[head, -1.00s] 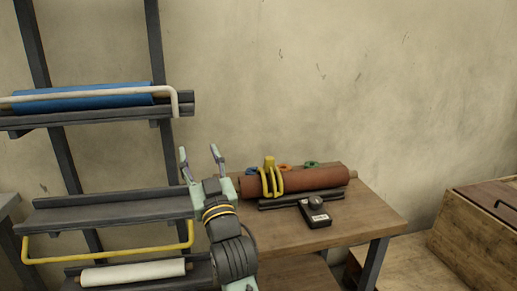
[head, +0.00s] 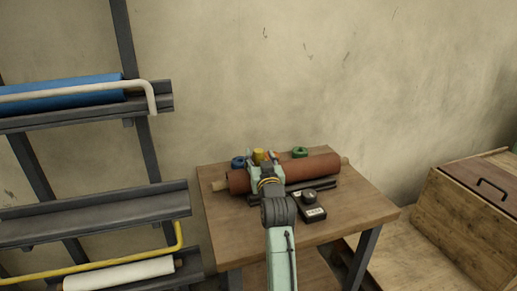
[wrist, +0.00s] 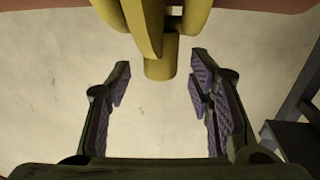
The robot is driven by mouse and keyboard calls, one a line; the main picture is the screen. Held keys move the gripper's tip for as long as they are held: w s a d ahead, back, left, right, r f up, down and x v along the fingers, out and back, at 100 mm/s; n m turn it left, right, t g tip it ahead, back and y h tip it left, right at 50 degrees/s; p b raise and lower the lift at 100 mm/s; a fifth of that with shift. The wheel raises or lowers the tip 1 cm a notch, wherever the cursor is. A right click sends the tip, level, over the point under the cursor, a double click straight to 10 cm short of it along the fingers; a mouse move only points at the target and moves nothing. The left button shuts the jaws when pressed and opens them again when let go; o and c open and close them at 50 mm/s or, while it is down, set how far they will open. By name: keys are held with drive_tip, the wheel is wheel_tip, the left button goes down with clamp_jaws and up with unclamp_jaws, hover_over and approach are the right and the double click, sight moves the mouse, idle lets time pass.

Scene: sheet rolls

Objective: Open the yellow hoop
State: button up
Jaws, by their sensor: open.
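A yellow hoop (head: 179,236), a long bar bent up at its right end, runs across the front of the rack's lower shelf, by a white roll (head: 120,274). A separate yellow pronged clamp (head: 258,154) is on the brown roll (head: 310,171) on the table, mostly hidden behind my arm in the head view. My gripper (head: 263,163) is at that clamp, away from the hoop. In the wrist view my gripper (wrist: 160,85) is open, with the yellow clamp's blunt end (wrist: 160,68) between its fingertips, not visibly touching either finger.
The wooden table (head: 233,235) also bears a black device (head: 313,212) and blue (head: 238,162) and green (head: 300,152) rings. The rack at left holds a blue roll (head: 60,92) behind a white hoop (head: 152,98). A wooden chest (head: 450,240) stands at right.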

drive_tip(key=shift+w+a+p, duration=0.15)
drive_tip(key=shift+w, duration=0.6)
drive_tip(key=shift+w+a+p, duration=0.1)
drive_tip(key=shift+w+p, duration=0.05)
drive_tip(key=shift+w, duration=0.6)
drive_tip(key=shift+c, duration=0.3)
clamp_jaws()
